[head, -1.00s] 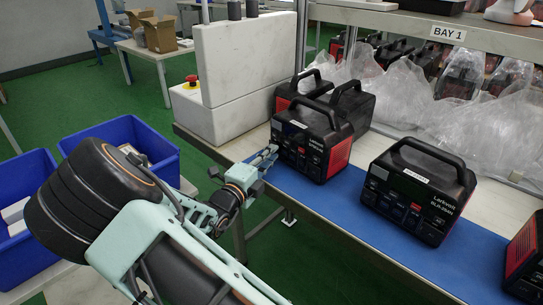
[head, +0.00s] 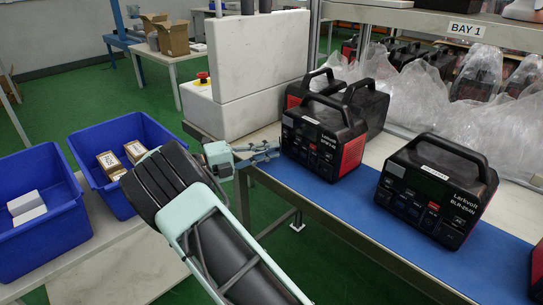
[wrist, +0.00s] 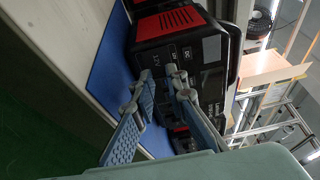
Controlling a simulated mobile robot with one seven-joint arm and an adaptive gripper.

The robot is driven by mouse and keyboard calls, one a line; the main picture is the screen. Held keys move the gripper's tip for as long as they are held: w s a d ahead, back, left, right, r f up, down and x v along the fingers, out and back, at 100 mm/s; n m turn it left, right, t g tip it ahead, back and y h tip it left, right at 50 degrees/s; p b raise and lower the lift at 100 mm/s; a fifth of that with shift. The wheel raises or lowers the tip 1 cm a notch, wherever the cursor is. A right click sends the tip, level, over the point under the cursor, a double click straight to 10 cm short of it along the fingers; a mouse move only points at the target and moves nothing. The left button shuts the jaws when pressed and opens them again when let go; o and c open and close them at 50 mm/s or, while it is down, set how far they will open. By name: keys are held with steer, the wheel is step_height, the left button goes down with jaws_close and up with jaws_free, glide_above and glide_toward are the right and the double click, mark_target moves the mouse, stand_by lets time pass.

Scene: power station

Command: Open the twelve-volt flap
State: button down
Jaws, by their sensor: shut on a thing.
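A black and red power station (head: 322,140) stands on the blue mat near its left end, its front panel facing my gripper (head: 274,151). In the wrist view its front panel (wrist: 205,52) shows turned sideways, with printed labels. My gripper (wrist: 158,80) is at the lower part of this panel, its fingertips closed on a small part beside the printed labels. This is where the twelve-volt flap appears to be; the flap itself is too small and covered by the fingertips to make out.
Another power station (head: 436,190) stands to the right on the blue mat (head: 345,208). More units stand behind the first one. A white block-shaped housing (head: 240,70) with a red button is at the left. Blue bins (head: 40,225) sit on a side table.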

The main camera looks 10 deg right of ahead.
steer(key=shift+w+a+f+m+g+h+b, duration=0.1)
steer(key=shift+w+a+m+g+h+b, duration=0.1)
steer(key=shift+m+g+b, duration=0.45)
steer(key=shift+w+a+f+m+g+h+b, duration=0.1)
steer(key=shift+w+m+g+b, duration=0.2)
steer(key=shift+g, duration=0.55)
steer(key=shift+a+m+g, duration=0.1)
steer(key=shift+m+g, duration=0.35)
steer(key=shift+g, duration=0.15)
steer(key=shift+w+r+g+b, duration=0.15)
steer(key=shift+r+g+b, duration=0.05)
steer(key=shift+g+b, duration=0.25)
steer(key=c, duration=1.9)
jaws_free()
steer(key=shift+c, duration=0.2)
step_height(320, 180, up, 10)
steer(key=shift+r, duration=0.15)
steer(key=shift+w+a, duration=0.1)
